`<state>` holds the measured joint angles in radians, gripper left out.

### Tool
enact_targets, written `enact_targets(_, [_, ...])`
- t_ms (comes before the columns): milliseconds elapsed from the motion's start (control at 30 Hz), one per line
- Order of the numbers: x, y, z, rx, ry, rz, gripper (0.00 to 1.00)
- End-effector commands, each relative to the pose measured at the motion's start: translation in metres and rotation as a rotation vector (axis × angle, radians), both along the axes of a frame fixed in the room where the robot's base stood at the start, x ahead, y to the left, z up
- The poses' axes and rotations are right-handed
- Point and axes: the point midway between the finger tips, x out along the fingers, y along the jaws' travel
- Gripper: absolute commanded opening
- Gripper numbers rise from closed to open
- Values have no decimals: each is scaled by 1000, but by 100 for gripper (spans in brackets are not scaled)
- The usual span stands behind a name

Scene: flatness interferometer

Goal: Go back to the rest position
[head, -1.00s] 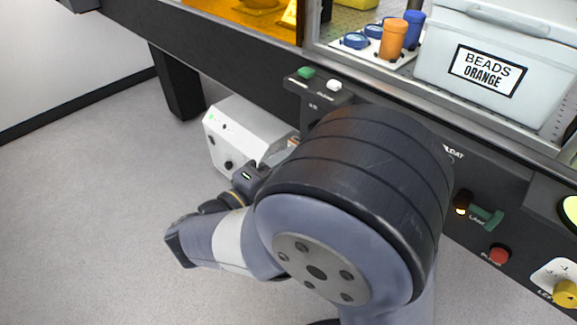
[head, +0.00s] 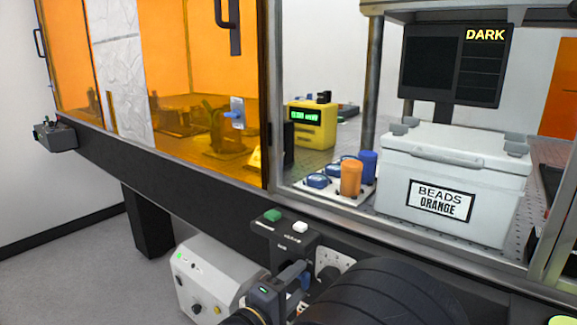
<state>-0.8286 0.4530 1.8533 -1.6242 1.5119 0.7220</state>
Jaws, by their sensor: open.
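My gripper (head: 294,282) shows at the bottom centre in the head view, just below the small panel (head: 284,230) with a green and a white button. Its jaws are open, and I see nothing held between them. A large dark joint of my own arm fills the bottom right and hides what lies behind it. A white box (head: 209,278) with a green light stands to the left of my gripper, under the bench edge. I cannot tell how far the gripper is from the panel or the box.
The black bench front (head: 180,205) runs across above the arm. An orange see-through enclosure (head: 195,60) stands at left. On the bench are a yellow meter (head: 312,127), orange (head: 350,179) and blue (head: 368,165) cylinders, a bin labelled BEADS ORANGE (head: 400,180) and a monitor reading DARK (head: 440,75).

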Motion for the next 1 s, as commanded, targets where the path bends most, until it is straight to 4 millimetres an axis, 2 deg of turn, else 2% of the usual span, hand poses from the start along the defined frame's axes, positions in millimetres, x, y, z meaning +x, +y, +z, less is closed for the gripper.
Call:
enact_targets(567, [-6, 5, 2, 1, -1, 2, 58])
enact_targets(1000, [-59, 48, 1, -1, 1, 5, 58])
